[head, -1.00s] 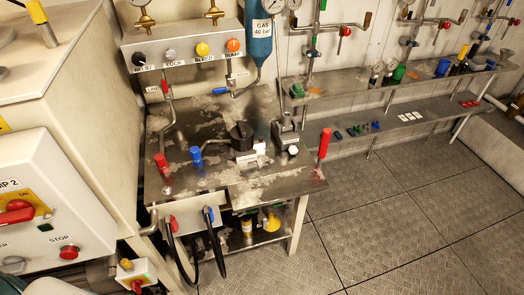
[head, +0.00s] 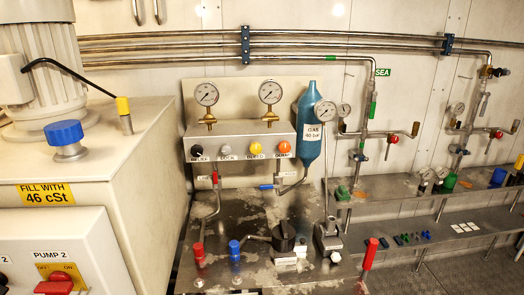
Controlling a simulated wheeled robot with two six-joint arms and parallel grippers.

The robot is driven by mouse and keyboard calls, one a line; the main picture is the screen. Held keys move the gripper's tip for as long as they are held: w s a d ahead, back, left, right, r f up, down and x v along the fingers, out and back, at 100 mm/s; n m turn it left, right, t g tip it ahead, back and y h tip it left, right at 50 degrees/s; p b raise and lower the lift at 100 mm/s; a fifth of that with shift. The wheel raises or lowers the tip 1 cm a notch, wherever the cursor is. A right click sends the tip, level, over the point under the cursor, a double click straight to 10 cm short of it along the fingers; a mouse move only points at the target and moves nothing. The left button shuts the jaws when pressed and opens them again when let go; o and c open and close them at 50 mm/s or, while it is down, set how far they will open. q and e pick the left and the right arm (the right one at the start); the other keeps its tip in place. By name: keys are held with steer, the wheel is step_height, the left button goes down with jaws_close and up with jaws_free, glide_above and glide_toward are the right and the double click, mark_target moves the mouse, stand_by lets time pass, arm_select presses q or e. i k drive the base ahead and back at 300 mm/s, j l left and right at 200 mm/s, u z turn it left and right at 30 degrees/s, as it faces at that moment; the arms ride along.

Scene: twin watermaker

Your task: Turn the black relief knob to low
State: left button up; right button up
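The black relief knob (head: 196,151) is the leftmost knob on the front of a grey panel box (head: 240,136) in the head view. Its label below is too small to read clearly now, but it read RELIEF or similar a moment ago. I cannot tell which setting its pointer shows. A white knob, a yellow knob (head: 255,147) and an orange knob (head: 284,147) sit to its right. Two round gauges (head: 207,94) stand on top of the box. Neither of my grippers shows in the view.
A steel bench (head: 235,212) below the panel carries red and blue valve handles and a black round cap (head: 284,231). A blue gas cylinder (head: 309,125) hangs right of the panel. A large beige cabinet (head: 130,170) stands at the left, close to it.

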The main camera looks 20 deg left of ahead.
mark_target(198, 150)
steer(key=u, duration=1.25)
